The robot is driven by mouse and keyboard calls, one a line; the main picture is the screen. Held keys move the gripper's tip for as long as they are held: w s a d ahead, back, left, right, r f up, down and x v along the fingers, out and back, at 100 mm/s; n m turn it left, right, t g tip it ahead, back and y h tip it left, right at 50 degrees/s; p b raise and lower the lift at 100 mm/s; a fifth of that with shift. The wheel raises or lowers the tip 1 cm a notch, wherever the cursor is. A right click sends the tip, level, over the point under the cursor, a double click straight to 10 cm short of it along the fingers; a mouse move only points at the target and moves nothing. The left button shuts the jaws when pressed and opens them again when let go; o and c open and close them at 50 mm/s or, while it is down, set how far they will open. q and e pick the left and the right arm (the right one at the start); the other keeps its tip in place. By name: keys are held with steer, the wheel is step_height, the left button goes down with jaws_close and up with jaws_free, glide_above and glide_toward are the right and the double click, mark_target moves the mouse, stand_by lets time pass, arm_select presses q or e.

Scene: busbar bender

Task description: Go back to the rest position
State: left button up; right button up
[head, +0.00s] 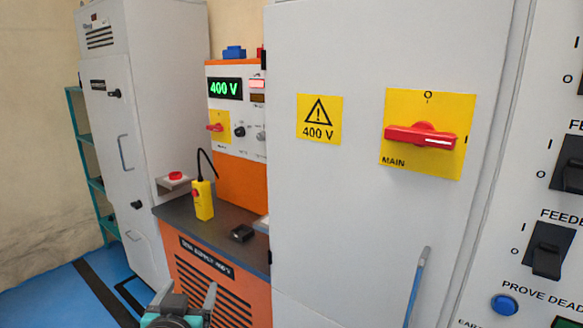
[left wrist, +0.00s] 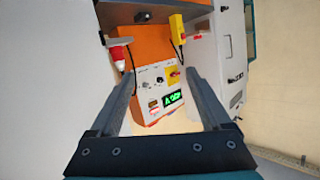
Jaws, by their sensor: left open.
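My left gripper (head: 185,296) is at the bottom of the head view, in front of the orange test supply bench (head: 215,292). Its two fingers are apart with nothing seen between them. In the left wrist view the gripper (left wrist: 158,76) is open, and the supply panel (left wrist: 150,92) shows upside down beyond the fingers, apart from them. My right gripper is in neither view.
A grey cabinet (head: 330,200) bears a red MAIN switch (head: 422,136), its handle lying sideways. The supply's display (head: 225,88) reads 400 V. A yellow pendant (head: 203,200) and a black object (head: 241,233) are on the bench top. Blue floor (head: 60,300) is clear at left.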

arm_select(q)
steer(key=s+d+f+m+g+h, duration=0.1)
steer(key=s+f+g, duration=0.5)
steer(key=s+f, duration=0.5)
steer(key=s+d+f+m+g+h, duration=0.1)
steer(key=s+f+g, duration=0.5)
steer(key=s, duration=0.9)
step_height(320, 180, down, 23)
steer(key=s, duration=0.1)
steer(key=s+a+f+g, duration=0.1)
steer(key=s+a+f, duration=0.2)
steer(key=s+f, duration=1.1)
steer(key=shift+s, duration=1.05)
